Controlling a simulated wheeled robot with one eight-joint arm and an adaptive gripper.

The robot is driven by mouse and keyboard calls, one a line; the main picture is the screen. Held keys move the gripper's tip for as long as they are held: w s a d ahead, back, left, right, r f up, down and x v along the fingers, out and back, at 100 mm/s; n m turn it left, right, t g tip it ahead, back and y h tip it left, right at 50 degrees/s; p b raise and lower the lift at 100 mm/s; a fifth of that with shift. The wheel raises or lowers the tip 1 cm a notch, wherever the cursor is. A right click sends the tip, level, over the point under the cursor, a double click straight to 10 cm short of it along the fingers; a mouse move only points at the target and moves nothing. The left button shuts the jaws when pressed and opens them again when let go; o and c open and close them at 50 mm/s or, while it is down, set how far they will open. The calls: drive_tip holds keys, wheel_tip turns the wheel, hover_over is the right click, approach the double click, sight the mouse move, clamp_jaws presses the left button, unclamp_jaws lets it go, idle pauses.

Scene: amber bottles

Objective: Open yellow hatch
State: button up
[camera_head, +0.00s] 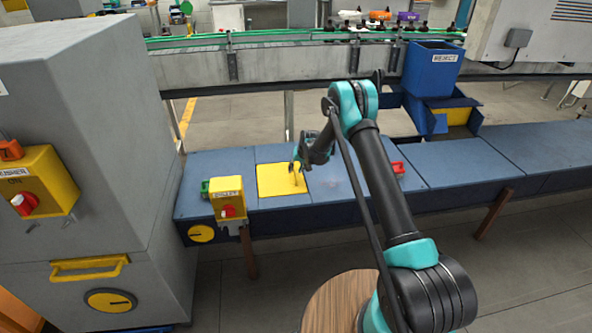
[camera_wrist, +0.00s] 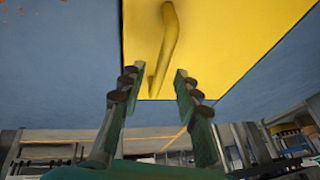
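The yellow hatch (camera_head: 280,181) is a square panel lying flat in the top of the blue bench, and it looks closed. A yellow handle stands up near its right side, by my gripper (camera_head: 297,166). In the wrist view the yellow hatch (camera_wrist: 225,40) fills the upper right, and its curved handle (camera_wrist: 168,45) points down between my fingers. My gripper (camera_wrist: 158,88) is open, with a finger on each side of the handle's near end. I cannot tell whether either finger touches it.
A yellow switch box (camera_head: 228,197) with a red knob stands left of the hatch. The blue bench (camera_head: 540,150) runs right, with a blue reject bin (camera_head: 432,70) behind it. A grey cabinet (camera_head: 90,120) stands at the left. A round wooden top (camera_head: 335,300) is in front.

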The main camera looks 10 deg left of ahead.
drive_tip(key=shift+f, duration=0.1)
drive_tip(key=shift+c, duration=0.5)
clamp_jaws()
drive_tip(key=shift+a, duration=0.1)
